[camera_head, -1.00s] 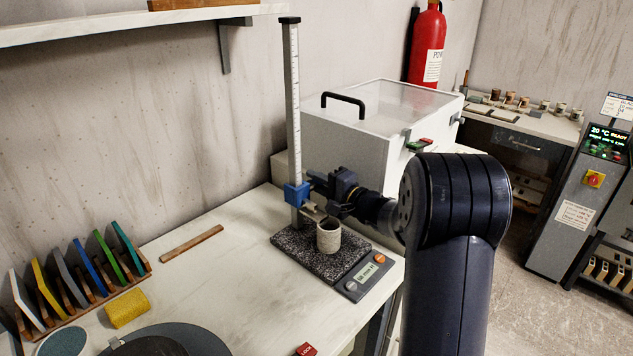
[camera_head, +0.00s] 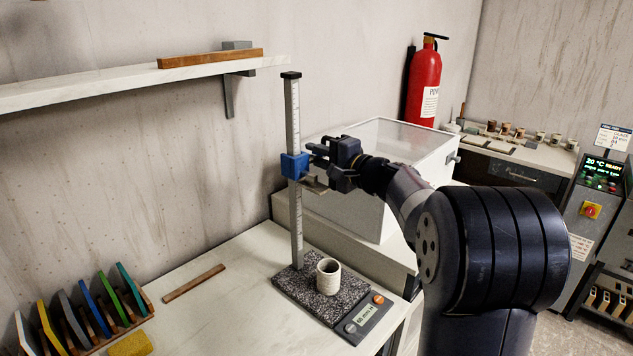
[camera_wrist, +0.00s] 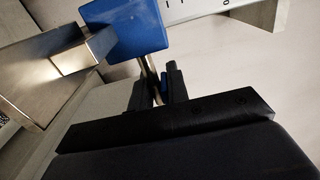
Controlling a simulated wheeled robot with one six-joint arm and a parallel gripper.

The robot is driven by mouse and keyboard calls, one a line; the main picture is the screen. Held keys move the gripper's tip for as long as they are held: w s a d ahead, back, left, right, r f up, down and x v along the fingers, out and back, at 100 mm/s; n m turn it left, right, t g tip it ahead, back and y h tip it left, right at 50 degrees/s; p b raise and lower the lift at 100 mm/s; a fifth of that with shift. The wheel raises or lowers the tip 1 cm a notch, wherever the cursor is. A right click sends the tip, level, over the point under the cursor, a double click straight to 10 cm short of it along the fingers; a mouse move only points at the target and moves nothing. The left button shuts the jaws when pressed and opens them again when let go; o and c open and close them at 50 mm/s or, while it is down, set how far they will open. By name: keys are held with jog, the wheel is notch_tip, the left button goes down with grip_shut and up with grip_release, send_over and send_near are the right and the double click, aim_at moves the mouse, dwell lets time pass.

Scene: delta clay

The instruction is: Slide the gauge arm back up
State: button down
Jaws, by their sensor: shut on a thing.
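The height gauge has an upright scale column (camera_head: 293,110) on a speckled stone base (camera_head: 312,288). Its blue slider (camera_head: 294,166) sits about halfway up the column, and a metal measuring arm (camera_head: 314,184) sticks out from it. The slider also shows large in the wrist view (camera_wrist: 125,28), with the metal arm (camera_wrist: 85,52) to its left. My gripper (camera_head: 318,158) is beside the slider on its right and is shut on part of the gauge arm; the exact grip is partly hidden. A small clay cup (camera_head: 328,276) stands upright on the base, well below the arm.
A digital readout (camera_head: 363,318) is at the base's front right. A white box with a clear lid (camera_head: 385,140) stands behind my arm. A wall shelf (camera_head: 120,88) is to the left of the column top. Coloured tiles (camera_head: 85,300) stand in a rack at lower left.

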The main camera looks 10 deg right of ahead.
notch_tip(320, 180, up, 11)
jog(key=p, duration=0.3)
jog(key=shift+r+p, duration=0.2)
jog(key=shift+p, duration=0.2)
jog(key=c, duration=1.4)
grip_release()
jog(key=shift+f, duration=0.1)
jog(key=b+v, duration=0.2)
jog(key=v, duration=0.8)
jog(key=shift+s+d+b, duration=0.2)
jog(key=shift+s+b, duration=0.15)
jog(key=shift+b, duration=0.05)
jog(key=shift+w, duration=0.1)
